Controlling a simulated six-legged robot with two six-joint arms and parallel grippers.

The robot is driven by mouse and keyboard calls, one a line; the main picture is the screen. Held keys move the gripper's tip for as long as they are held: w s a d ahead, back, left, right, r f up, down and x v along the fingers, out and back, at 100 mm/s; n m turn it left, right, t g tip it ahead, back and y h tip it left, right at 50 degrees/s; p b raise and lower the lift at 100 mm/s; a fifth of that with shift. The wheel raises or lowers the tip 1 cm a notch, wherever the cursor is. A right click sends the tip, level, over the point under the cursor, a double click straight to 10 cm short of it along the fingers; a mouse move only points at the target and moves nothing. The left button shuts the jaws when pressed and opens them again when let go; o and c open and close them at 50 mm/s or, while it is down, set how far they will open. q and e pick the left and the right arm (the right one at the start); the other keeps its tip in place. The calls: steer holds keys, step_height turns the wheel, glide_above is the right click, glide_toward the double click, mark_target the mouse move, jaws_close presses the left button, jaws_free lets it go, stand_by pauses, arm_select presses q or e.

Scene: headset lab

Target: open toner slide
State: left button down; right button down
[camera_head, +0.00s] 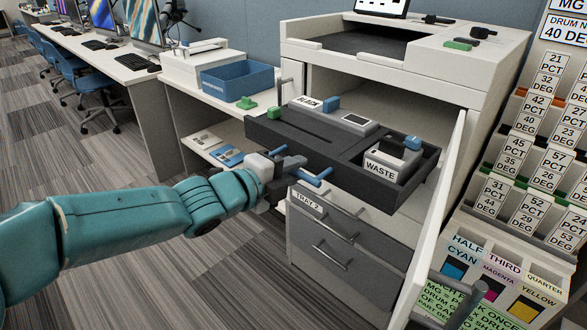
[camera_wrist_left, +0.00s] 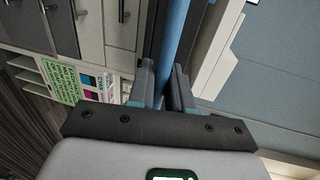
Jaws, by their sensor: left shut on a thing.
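The toner slide, a dark grey tray (camera_head: 292,146), sticks out of the white printer's open front. It carries a unit labelled BLACK (camera_head: 308,103) and a box labelled WASTE (camera_head: 381,168). A blue handle bar (camera_head: 314,179) is at the slide's front. My left gripper (camera_head: 295,168) is shut on this bar. In the left wrist view, the blue bar (camera_wrist_left: 171,35) runs between the two fingers of my left gripper (camera_wrist_left: 165,92). The fingers hide part of the bar. My right gripper is in neither view.
The printer door (camera_head: 437,215) stands open at the right of the slide. Drawers, one labelled TRAY 2 (camera_head: 308,202), lie below it. A label rack (camera_head: 515,205) stands at right.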

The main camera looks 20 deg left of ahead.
arm_select(q)
steer(key=shift+w, duration=0.1)
steer(key=c, duration=1.2)
jaws_free()
steer(key=p+v, duration=0.5)
steer(key=v, duration=1.1)
steer(key=shift+s+a, duration=0.1)
steer(key=shift+s, duration=0.15)
